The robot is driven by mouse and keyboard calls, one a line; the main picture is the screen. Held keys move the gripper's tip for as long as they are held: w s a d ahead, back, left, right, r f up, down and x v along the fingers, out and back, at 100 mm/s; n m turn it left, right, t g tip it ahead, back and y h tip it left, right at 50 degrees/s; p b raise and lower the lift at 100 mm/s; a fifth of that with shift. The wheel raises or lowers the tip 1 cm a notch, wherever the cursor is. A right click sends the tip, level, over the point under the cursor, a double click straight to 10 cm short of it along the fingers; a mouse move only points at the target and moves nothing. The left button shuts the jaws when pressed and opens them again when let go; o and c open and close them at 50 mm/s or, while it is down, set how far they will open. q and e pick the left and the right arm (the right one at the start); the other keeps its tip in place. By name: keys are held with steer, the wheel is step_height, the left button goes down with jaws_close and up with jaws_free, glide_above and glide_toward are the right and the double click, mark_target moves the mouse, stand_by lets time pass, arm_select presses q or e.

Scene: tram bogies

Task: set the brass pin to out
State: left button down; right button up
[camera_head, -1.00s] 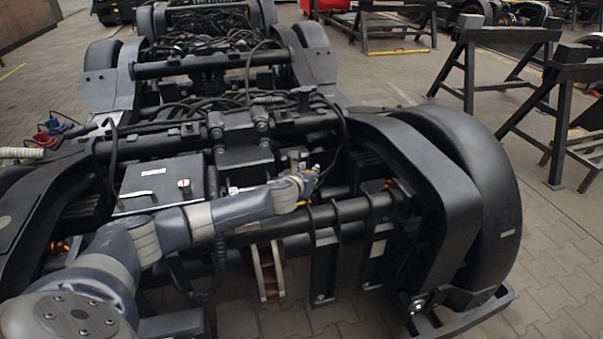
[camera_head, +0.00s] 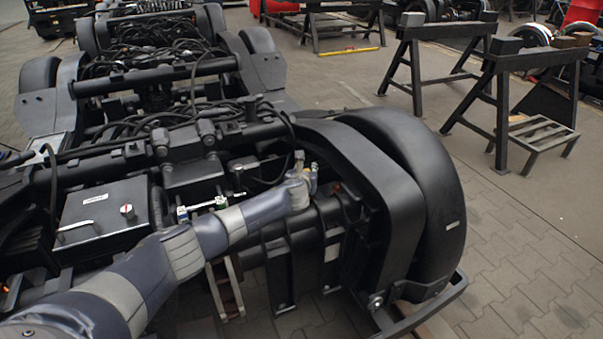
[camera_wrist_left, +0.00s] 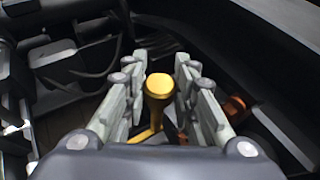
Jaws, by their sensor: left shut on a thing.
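The brass pin (camera_wrist_left: 159,88) shows in the left wrist view as a yellow, round-topped pin between the fingers of my left gripper (camera_wrist_left: 158,92). The gripper is shut on it, with a pale finger on each side. A bent yellow part lies just below the pin's head. In the head view my left arm reaches in from the left, and the left gripper (camera_head: 306,177) is at the bogie frame, beside the big black curved cover. The pin cannot be made out clearly there. My right gripper is not in view.
The bogie's black curved wheel cover (camera_head: 405,190) stands right of the gripper. Cables run over the frame behind. Black trestles (camera_head: 450,60) stand on the paved floor at the right, with free floor before them.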

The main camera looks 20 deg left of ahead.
arm_select(q)
steer(key=shift+w+d+r, duration=0.1)
steer(key=shift+d+r, duration=0.05)
steer(key=shift+r, duration=0.1)
steer(key=c, duration=1.8)
jaws_free()
steer(key=o, duration=0.5)
steer(key=shift+w, duration=0.1)
steer(key=shift+d+f, duration=0.1)
steer(key=shift+f, duration=0.1)
steer(key=shift+v, duration=6)
steer(key=shift+f, duration=0.1)
